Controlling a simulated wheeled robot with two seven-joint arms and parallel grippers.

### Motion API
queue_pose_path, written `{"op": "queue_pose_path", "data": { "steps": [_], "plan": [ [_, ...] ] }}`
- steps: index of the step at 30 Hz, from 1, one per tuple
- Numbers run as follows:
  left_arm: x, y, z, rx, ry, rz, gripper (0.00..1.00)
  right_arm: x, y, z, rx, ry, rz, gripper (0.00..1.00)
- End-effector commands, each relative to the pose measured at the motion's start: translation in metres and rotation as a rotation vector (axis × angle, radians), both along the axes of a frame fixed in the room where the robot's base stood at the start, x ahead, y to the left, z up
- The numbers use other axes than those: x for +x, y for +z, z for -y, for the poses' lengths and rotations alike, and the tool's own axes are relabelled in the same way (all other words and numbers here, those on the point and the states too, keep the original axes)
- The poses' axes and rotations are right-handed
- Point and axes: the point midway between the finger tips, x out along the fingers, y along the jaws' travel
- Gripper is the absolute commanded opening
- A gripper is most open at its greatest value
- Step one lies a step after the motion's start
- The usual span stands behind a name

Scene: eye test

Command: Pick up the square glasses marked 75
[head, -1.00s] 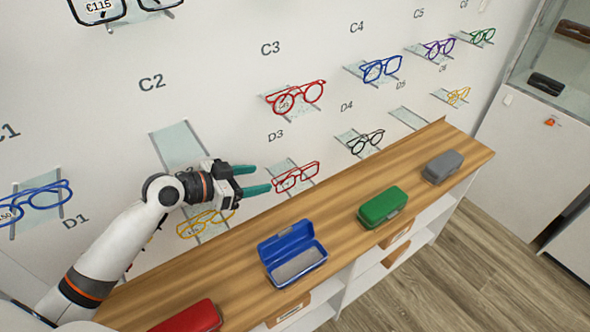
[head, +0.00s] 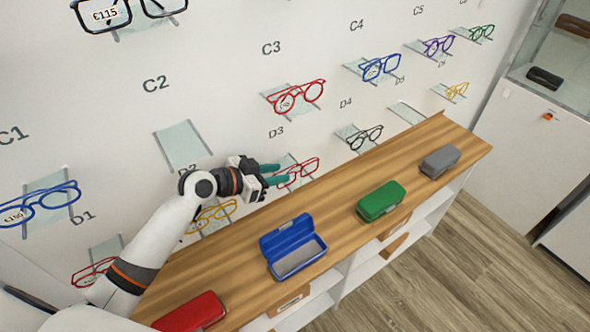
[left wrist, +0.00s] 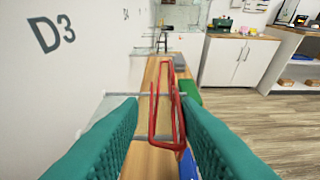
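Red rectangular glasses (head: 303,170) sit on the wall shelf under label D3. I cannot read a 75 on them. My left gripper (head: 277,173) is open, its teal fingers pointing right at the near side of these glasses. In the left wrist view the red glasses (left wrist: 154,118) show edge-on between and just beyond the two spread fingers (left wrist: 158,108), with no clear grip on them. Other red glasses (head: 312,91) sit above at C3; their tag is too small to read surely. My right gripper is not in view.
Below runs a wooden counter (head: 345,172) with an open blue case (head: 270,245), a green case (head: 380,201), a grey case (head: 440,161) and a red case (head: 190,313). Yellow glasses (head: 222,210) are beside my left wrist; black glasses (head: 366,137) are at D4.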

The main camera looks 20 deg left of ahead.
Motion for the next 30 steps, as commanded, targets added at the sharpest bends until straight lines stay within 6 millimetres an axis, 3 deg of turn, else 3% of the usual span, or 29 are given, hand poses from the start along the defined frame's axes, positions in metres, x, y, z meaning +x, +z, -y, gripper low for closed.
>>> {"op": "queue_pose_path", "data": {
  "steps": [13, 21, 30],
  "plan": [
    [0.0, 0.005, 0.0, 0.002, -0.001, 0.002, 0.09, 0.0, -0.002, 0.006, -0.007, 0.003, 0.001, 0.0],
    [0.0, 0.033, 0.0, 0.004, -0.002, 0.006, 0.09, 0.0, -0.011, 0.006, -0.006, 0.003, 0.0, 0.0],
    [-0.044, 0.033, 0.056, -0.002, -0.006, 0.001, 0.09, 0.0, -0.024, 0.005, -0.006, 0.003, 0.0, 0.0]
  ]
}}
